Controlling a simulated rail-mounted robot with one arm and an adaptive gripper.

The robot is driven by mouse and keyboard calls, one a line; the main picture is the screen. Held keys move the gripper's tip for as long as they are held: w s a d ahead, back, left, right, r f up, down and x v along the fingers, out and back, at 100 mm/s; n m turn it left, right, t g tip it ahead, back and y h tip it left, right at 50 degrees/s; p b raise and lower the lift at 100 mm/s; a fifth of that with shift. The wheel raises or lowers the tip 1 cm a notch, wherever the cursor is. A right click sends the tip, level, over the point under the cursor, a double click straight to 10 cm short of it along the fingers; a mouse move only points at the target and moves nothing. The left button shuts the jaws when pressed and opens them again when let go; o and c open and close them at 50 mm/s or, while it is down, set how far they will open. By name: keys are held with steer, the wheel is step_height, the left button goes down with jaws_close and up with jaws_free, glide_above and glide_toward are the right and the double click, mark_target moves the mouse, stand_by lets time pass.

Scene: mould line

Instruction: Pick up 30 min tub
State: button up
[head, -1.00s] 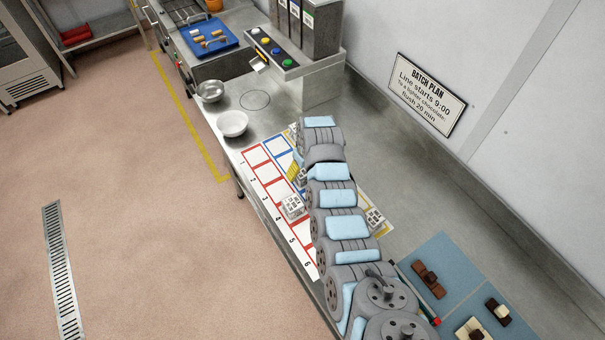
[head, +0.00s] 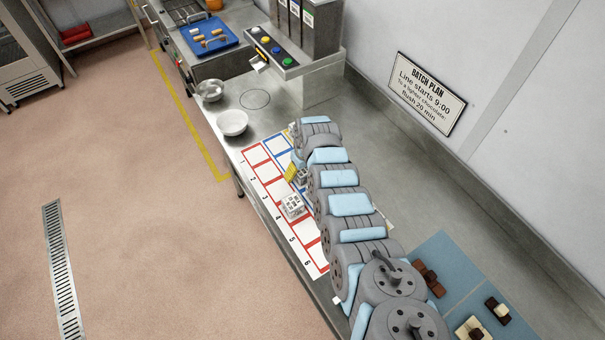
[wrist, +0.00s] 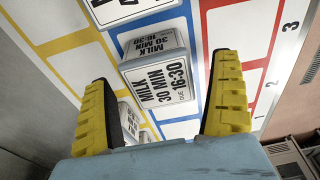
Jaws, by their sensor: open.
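A white tub (wrist: 158,78) labelled MILK 30 MIN, due 16:30, stands on the marked sheet in the wrist view, over the blue-outlined column. My gripper (wrist: 164,78) is open, its yellow fingers on either side of this tub in the picture. No contact shows, and I cannot tell the depth gap. A second MILK tub (wrist: 130,10) is cut off at the top of the wrist view. Another labelled tub (wrist: 129,115) is partly hidden behind the left finger. In the head view my gripper (head: 294,174) is partly hidden by my arm.
The marked sheet (head: 256,156) has red, blue and yellow boxes with numbered rows. A white tub (head: 292,206) stands in the red column. Two bowls (head: 233,123) (head: 210,91) sit farther along the counter. A blue mat (head: 445,262) with chocolate pieces lies at the near right.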

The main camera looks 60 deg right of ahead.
steer(key=shift+w+f+b, duration=0.2)
steer(key=shift+f+b, duration=0.45)
steer(key=shift+f, duration=0.4)
steer(key=shift+d+f, duration=0.2)
steer(key=c, duration=1.4)
